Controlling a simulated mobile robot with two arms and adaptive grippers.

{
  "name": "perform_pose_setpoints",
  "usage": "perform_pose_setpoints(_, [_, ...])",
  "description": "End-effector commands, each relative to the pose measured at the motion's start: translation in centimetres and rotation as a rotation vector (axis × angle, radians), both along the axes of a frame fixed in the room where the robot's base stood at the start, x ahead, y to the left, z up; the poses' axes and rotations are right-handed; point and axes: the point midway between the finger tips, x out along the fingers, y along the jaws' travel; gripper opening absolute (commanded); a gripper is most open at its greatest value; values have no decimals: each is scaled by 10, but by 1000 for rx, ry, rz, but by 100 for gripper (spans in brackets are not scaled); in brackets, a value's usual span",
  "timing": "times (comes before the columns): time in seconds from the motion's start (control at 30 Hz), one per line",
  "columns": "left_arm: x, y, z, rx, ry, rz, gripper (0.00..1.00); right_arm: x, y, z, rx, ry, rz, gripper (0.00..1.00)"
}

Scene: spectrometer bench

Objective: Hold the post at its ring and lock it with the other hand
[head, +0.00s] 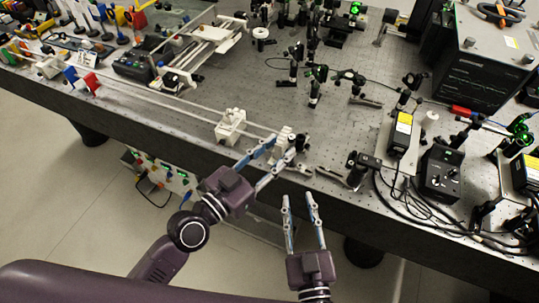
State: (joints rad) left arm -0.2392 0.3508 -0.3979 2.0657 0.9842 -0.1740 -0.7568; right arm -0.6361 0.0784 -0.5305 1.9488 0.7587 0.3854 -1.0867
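My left gripper (282,149) reaches in over the front edge of the bench, its two fingers apart. Its tips are at a small dark post (299,140) beside a white block (283,134) at the end of a long rail. The post's ring is too small to make out, and I cannot tell whether the fingers touch the post. My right gripper (299,196) is open and empty, in front of the bench edge, below and right of the left one. Its fingers point up the picture.
The perforated bench top (225,85) carries a second white carriage (230,126) on the rail (165,98). A dark clamp (360,166) lies right of the post. Black boxes (442,171) and loose cables crowd the right. Open floor lies in front.

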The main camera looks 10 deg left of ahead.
Motion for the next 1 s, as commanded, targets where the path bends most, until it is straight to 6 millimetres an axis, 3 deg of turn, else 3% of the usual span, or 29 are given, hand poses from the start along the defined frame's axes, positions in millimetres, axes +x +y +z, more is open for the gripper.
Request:
perform_pose_setpoints(0.3, [37, -26, 1, -2, -1, 2, 33, 0, 0, 0, 0, 0, 0, 29])
perform_pose_setpoints(0.7, [44, -32, 0, 1, 1, 1, 33, 0, 0, 0, 0, 0, 0, 29])
perform_pose_setpoints(1.0, [44, -31, 0, 1, 1, 1, 2, 0, 0, 0, 0, 0, 0, 29])
